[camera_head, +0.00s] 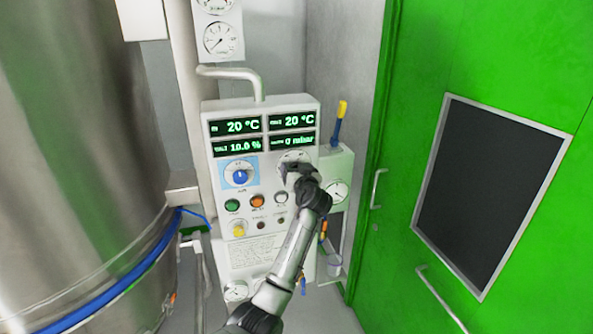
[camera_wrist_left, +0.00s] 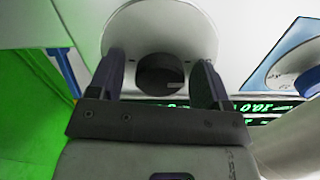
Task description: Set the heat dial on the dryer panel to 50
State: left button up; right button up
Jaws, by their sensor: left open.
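The dryer panel (camera_head: 262,110) is a pale box on the wall with green-lit displays; both upper ones read 20 °C. One dial (camera_head: 240,176) has a blue knob on a blue-edged plate. A second dial (camera_head: 296,156) with a pale round plate is to its right, its lower part hidden by my left gripper (camera_head: 290,171). In the left wrist view a dark round knob (camera_wrist_left: 160,75) on that plate lies between my open fingers, with gaps at both sides. The dial lettering is too small to read, so I cannot tell which one is heat.
Below the dials are a green button (camera_head: 232,205), an orange button (camera_head: 257,201) and a yellow knob (camera_head: 238,229). A large steel vessel (camera_head: 75,150) stands at the left. A green door (camera_head: 420,120) with handles is at the right. A small gauge box (camera_head: 338,190) adjoins the panel.

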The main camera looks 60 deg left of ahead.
pick_arm(q)
jog(key=shift+c, duration=0.3)
jog(key=c, duration=0.9)
jog(key=shift+o, duration=0.2)
